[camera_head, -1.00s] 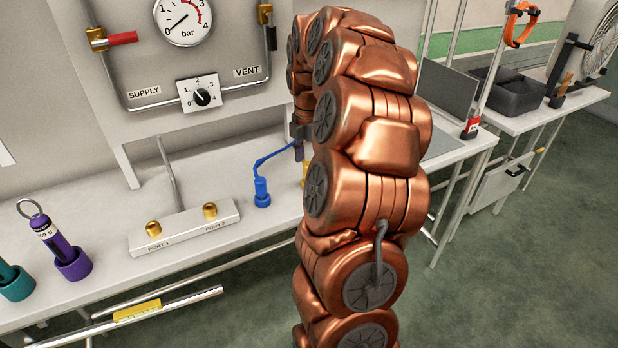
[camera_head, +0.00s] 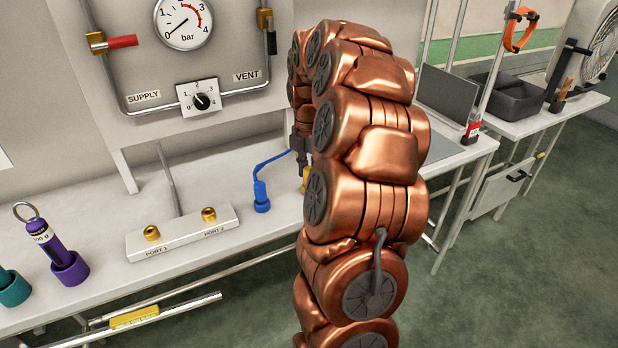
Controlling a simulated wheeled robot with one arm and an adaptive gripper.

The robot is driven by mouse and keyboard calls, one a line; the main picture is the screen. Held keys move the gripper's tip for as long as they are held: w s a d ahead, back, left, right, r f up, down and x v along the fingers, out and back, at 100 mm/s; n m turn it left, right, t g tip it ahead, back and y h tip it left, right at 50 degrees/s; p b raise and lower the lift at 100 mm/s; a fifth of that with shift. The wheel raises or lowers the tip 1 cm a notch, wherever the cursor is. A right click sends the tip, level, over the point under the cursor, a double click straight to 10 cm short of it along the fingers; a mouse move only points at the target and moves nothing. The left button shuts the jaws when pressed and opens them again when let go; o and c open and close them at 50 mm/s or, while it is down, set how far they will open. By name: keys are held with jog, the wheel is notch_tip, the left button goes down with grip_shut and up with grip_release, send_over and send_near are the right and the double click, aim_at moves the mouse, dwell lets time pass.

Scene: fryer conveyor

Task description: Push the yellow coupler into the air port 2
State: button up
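The yellow coupler (camera_head: 305,180) stands on the bench just left of my arm, and only a narrow strip of it shows. My gripper (camera_head: 302,160) points down right above it, partly hidden behind my copper arm. I cannot tell whether its fingers touch the coupler or how far apart they are. The port block (camera_head: 181,241) lies further left on the bench, with a brass fitting at air port 2 (camera_head: 208,214) on its right end. Nothing is on that fitting.
Port 1's brass fitting (camera_head: 152,233) is on the block's left end. A blue coupler (camera_head: 261,198) with a blue hose stands between the block and my gripper. A purple holder (camera_head: 70,269) stands at left. The gauge panel (camera_head: 225,55) rises behind the bench.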

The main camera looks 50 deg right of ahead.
aim_at(308, 168)
grip_shut()
jog(key=shift+r, duration=0.15)
jog(key=shift+r+p, duration=1.25)
jog(key=shift+r, duration=1.1)
